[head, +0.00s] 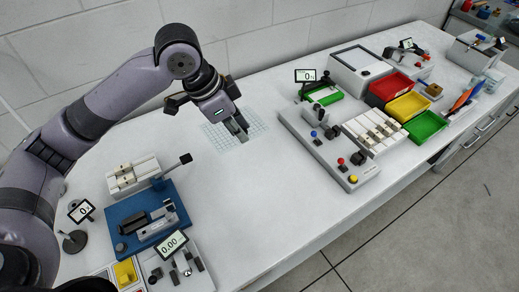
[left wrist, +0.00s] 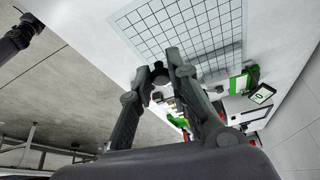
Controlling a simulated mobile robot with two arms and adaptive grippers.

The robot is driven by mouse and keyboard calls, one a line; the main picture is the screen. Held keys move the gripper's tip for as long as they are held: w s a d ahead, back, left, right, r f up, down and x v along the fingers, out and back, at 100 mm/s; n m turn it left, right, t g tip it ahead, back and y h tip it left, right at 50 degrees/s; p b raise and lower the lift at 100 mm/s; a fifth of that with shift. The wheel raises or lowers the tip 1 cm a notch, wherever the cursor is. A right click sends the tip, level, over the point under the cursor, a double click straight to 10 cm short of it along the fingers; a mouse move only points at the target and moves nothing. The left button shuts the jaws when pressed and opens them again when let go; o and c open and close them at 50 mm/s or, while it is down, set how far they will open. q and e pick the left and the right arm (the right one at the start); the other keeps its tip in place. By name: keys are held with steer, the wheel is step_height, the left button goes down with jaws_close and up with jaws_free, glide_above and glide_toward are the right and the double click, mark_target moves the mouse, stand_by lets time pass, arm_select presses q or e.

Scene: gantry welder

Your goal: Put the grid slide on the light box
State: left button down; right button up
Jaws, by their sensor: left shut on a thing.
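The grid slide (head: 257,128) is a clear sheet with a fine line grid, at the back middle of the white bench. It also fills the upper middle of the left wrist view (left wrist: 200,30). My left gripper (head: 242,135) points down at the slide, its fingers shut on it. I cannot tell whether the slide is clear of the bench. The light box (head: 358,62), a white box with a dark-framed pale top, stands at the back right.
A grey control panel (head: 325,155) with knobs stands right of centre. Red (head: 390,88), yellow (head: 409,106) and green (head: 426,126) bins are beside the light box. A blue fixture (head: 128,212) stands at front left. The bench middle is clear.

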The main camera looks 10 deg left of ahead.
arm_select(q)
steer(key=f, duration=1.3)
steer(key=shift+s+f, duration=0.2)
steer(key=shift+f, duration=0.7)
step_height(320, 180, down, 4)
steer(key=shift+r+p, duration=0.25)
steer(key=shift+p, duration=0.1)
steer(key=shift+f, duration=0.15)
steer(key=c, duration=1.8)
jaws_free()
steer(key=shift+c, duration=0.2)
steer(key=o, duration=0.3)
arm_select(e)
steer(key=shift+s+d+r, duration=0.15)
steer(key=shift+s+d, duration=0.15)
steer(key=shift+s, duration=0.4)
steer(key=shift+s+d+r, duration=0.15)
steer(key=shift+s+d, duration=0.15)
steer(key=shift+s, duration=0.35)
